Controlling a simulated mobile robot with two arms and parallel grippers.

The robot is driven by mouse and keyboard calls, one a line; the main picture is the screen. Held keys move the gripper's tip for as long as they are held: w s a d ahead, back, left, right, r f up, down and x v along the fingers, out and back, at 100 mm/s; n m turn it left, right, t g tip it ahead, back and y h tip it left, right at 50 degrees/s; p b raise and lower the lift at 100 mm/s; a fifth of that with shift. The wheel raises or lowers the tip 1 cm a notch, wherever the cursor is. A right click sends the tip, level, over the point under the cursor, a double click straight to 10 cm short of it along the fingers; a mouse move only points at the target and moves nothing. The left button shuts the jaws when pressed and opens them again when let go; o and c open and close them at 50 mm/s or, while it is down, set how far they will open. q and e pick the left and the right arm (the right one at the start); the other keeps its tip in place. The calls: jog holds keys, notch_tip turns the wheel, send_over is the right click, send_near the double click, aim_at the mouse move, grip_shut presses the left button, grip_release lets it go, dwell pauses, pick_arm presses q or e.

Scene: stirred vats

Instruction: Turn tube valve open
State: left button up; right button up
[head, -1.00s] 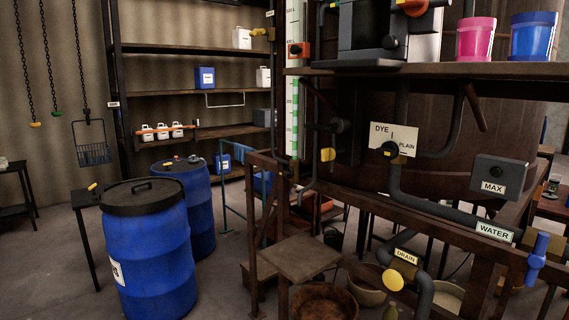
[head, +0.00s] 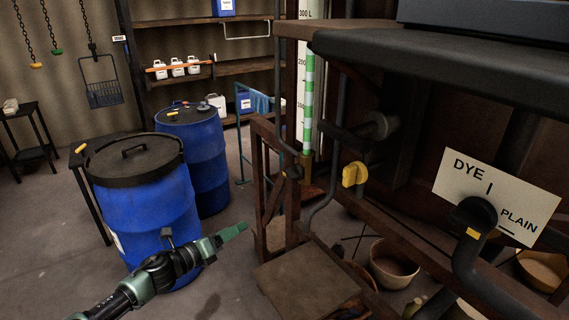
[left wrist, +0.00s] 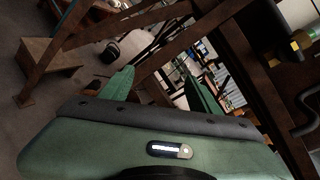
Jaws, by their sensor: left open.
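A sight tube (head: 309,100) with green and white bands stands upright beside a litre scale. At its foot is a brass-coloured fitting (head: 305,166) with a small dark handle (head: 293,172) on its left. A yellow knob (head: 354,174) sits to the right of it on dark pipework. No label shows which of these is the tube valve. My left gripper (head: 233,231) is low in front of the blue drums, to the left of and below the fitting, touching nothing. In the left wrist view its green fingers (left wrist: 160,90) are apart and empty. My right gripper is not in view.
A blue drum (head: 145,205) stands close behind my left arm. A rusty frame rail (head: 400,245) and a flat step (head: 308,276) lie below the pipework. A DYE/PLAIN plate (head: 497,198) with a black knob (head: 474,213) is at the right, under a dark shelf (head: 450,62).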

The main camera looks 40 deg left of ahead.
aim_at(287, 175)
pick_arm(q)
jog(key=w+d+r+m+h+p, duration=0.1)
jog(key=d+r+m+h, duration=0.2)
jog(key=d+r+m, duration=0.45)
jog(key=w+d+r+m+h+p, duration=0.1)
jog(key=d+r+m+h, duration=0.2)
jog(key=r, duration=0.8)
jog(key=shift+m, duration=0.85)
jog(key=x, duration=0.1)
jog(key=p+x, duration=0.1)
jog(key=x, duration=0.1)
jog(key=r+x, duration=0.1)
jog(key=x, duration=0.1)
jog(key=shift+w+a+p, duration=0.3)
jog(key=shift+w+p, duration=0.05)
jog(key=shift+w+d+f, duration=0.15)
jog(key=shift+w, duration=0.25)
jog(key=shift+w+d+f, duration=0.1)
jog(key=shift+w+d, duration=0.1)
jog(key=shift+w, duration=0.2)
grip_shut()
